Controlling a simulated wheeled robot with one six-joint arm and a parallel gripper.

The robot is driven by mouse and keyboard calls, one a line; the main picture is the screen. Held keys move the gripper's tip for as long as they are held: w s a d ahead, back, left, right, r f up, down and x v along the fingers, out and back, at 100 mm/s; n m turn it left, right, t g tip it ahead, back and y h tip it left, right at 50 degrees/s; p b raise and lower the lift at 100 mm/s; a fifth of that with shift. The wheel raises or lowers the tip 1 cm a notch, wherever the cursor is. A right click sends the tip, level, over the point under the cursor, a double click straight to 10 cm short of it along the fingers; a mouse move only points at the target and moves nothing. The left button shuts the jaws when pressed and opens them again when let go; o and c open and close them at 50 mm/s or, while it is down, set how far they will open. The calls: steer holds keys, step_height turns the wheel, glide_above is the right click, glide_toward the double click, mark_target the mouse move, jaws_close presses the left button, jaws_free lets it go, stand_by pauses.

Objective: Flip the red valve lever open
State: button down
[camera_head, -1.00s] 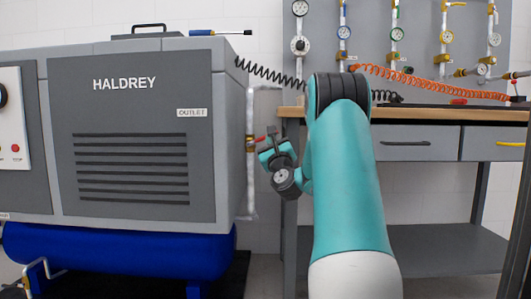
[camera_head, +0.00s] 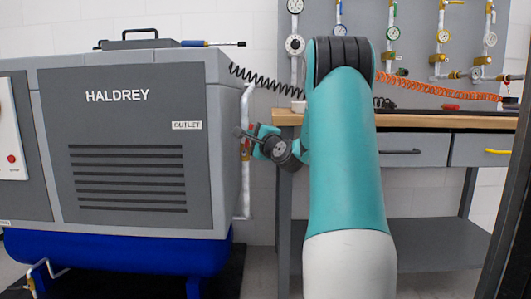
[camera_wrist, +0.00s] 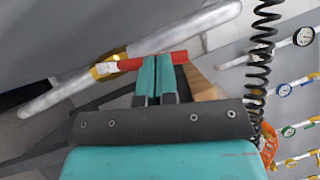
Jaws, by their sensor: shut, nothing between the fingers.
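The red valve lever (camera_wrist: 126,64) sticks out to the right from the brass-yellow valve (camera_wrist: 104,70) in the wrist view, at an angle to the silver pipe (camera_wrist: 185,32). My gripper (camera_wrist: 156,61) is shut and empty. Its teal fingertips overlap the lever's middle in the picture, and red shows on both sides of them. I cannot tell whether they touch it. In the head view my gripper (camera_head: 246,132) is at the pipe beside the compressor's outlet side. There it covers most of the lever, and the valve (camera_head: 245,153) shows just below.
The grey compressor (camera_head: 130,150) stands close to the left of the pipe, over a blue tank (camera_head: 120,250). A workbench (camera_head: 430,121) is at the right. A black coiled hose (camera_head: 265,78) hangs near the pipe; it also shows in the wrist view (camera_wrist: 262,50). Gauges line the back board.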

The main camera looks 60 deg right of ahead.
steer(key=b+v, duration=0.3)
steer(key=v, duration=1.1)
